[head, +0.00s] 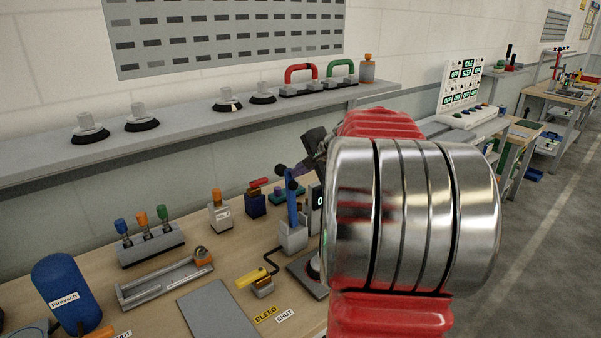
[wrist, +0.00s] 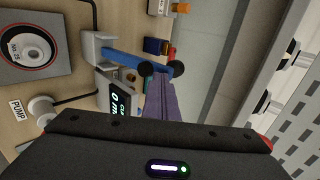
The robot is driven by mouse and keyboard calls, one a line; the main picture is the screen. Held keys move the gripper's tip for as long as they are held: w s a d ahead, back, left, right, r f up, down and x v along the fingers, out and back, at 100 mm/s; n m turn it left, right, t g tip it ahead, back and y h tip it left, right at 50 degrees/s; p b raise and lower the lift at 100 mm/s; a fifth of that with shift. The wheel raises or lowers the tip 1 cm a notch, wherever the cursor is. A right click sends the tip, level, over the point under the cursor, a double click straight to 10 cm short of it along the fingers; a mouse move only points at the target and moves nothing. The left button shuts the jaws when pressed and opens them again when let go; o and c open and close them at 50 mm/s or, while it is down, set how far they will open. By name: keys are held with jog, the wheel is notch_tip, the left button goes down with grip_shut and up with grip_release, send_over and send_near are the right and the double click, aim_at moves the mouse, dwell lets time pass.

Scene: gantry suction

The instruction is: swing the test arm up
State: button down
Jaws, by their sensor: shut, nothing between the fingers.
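The blue test arm (head: 292,211) stands roughly upright from a light grey base (head: 293,240) on the bench. It carries dark round knobs near its top. In the wrist view the blue arm (wrist: 128,61) runs from its grey bracket (wrist: 92,47) to two black knobs (wrist: 176,69). My gripper (wrist: 160,74) is shut and empty. Its purple fingers reach to the top of the arm, with the tips between the knobs. I cannot tell whether they touch it. In the head view my metal wrist hides part of the area right of the arm.
A digital display (wrist: 118,103) stands close to the arm's base. A round suction pad on a plate (wrist: 32,50) lies beside it. A yellow-handled valve (head: 262,285), a three-knob block (head: 151,243) and a blue tank (head: 67,293) stand on the bench. A grey shelf (head: 190,122) runs behind.

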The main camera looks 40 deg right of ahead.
jog(key=d+v, duration=0.1)
jog(key=v, duration=1.1)
jog(key=shift+a+r, duration=0.4)
jog(key=shift+r, duration=0.1)
jog(key=shift+w, duration=0.1)
jog(key=a+f+n+g+y, duration=0.1)
jog(key=a+f+n, duration=0.25)
jog(key=a, duration=0.75)
jog(key=a+f+n+g+y, duration=0.15)
jog(key=a+n, duration=0.25)
jog(key=a, duration=0.7)
jog(key=s+a+f+n+g, duration=0.1)
jog(key=s+a+f+n, duration=0.4)
jog(key=a, duration=0.3)
jog(key=s+a+f+n+h, duration=0.1)
jog(key=s+a+f+n, duration=0.4)
jog(key=s+a+n, duration=0.2)
jog(key=shift+s+a+f+g, duration=0.4)
jog(key=shift+s+a, duration=0.25)
jog(key=shift+a, duration=0.35)
